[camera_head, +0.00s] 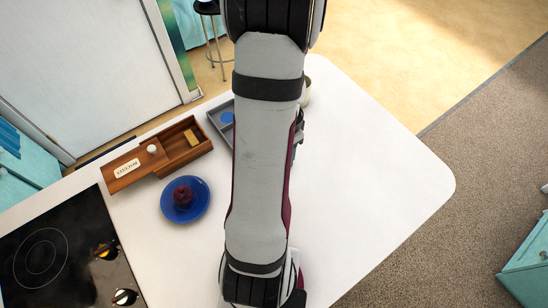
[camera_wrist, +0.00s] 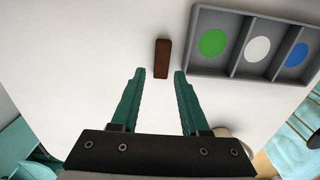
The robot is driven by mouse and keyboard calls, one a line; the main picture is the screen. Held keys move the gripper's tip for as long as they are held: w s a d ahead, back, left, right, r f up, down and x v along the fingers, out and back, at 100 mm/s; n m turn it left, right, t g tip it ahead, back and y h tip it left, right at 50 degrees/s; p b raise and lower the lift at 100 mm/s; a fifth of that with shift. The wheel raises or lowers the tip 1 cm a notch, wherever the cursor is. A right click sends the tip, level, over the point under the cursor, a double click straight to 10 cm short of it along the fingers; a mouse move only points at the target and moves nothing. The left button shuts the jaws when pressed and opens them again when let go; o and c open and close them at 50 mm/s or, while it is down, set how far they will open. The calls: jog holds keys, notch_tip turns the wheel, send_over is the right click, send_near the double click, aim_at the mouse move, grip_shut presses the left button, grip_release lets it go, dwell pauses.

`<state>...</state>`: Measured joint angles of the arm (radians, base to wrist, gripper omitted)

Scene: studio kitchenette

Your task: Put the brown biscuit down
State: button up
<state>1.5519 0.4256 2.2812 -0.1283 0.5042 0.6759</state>
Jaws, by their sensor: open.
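The brown biscuit (camera_wrist: 162,58), a small dark brown bar, lies on the white counter in the wrist view, left of the grey tray and apart from it. My gripper (camera_wrist: 159,73) is open, with its green fingers on either side of the biscuit's near end. Bare counter shows between the fingers and the biscuit, so neither finger appears to touch it. In the head view my arm hides the biscuit and most of the gripper.
The grey tray (camera_wrist: 236,13) has three compartments with green, white and blue discs. In the head view, a wooden box (camera_head: 124,180) with a sliding lid holds a tan block (camera_head: 193,137). A blue plate (camera_head: 168,206) bears a dark red item. A black cooktop (camera_head: 75,250) is at left. The counter's right side is clear.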

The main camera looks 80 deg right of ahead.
jog(key=f, duration=0.3)
jog(key=d+f, duration=0.1)
jog(key=f, duration=0.1)
jog(key=shift+s+f, duration=0.15)
jog(key=shift+s, duration=0.1)
grip_shut()
